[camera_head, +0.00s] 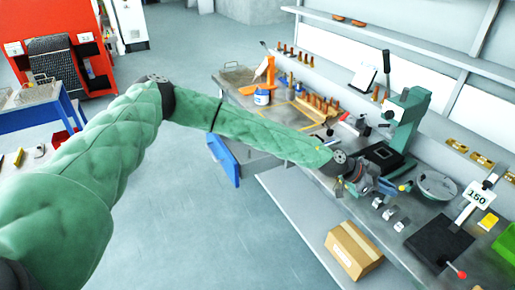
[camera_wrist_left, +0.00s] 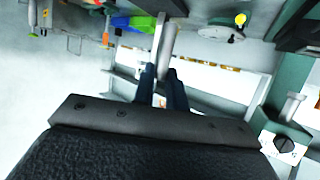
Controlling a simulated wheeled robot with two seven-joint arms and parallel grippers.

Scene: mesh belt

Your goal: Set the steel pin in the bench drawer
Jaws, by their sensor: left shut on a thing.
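My left gripper (camera_head: 386,186) is above the right part of the workbench in the head view. In the left wrist view its two dark fingers (camera_wrist_left: 161,72) are shut on a pale grey cylinder, which looks like the steel pin (camera_wrist_left: 165,38). The pin sticks out past the fingertips; its lower end is hidden between them. In the head view I cannot make the pin out clearly at the gripper. The bench drawer (camera_head: 226,162) has a blue front and appears pulled out below the bench's left part, partly behind my left forearm. My right gripper is not in view.
Several small grey blocks (camera_head: 389,213) lie near the bench's front edge. A green press (camera_head: 406,120) stands behind the gripper, with a round dish (camera_head: 437,186) to its right. A cardboard box (camera_head: 353,251) sits on the lower shelf. Orange pegs (camera_head: 318,102) stand farther left. The floor before the drawer is clear.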

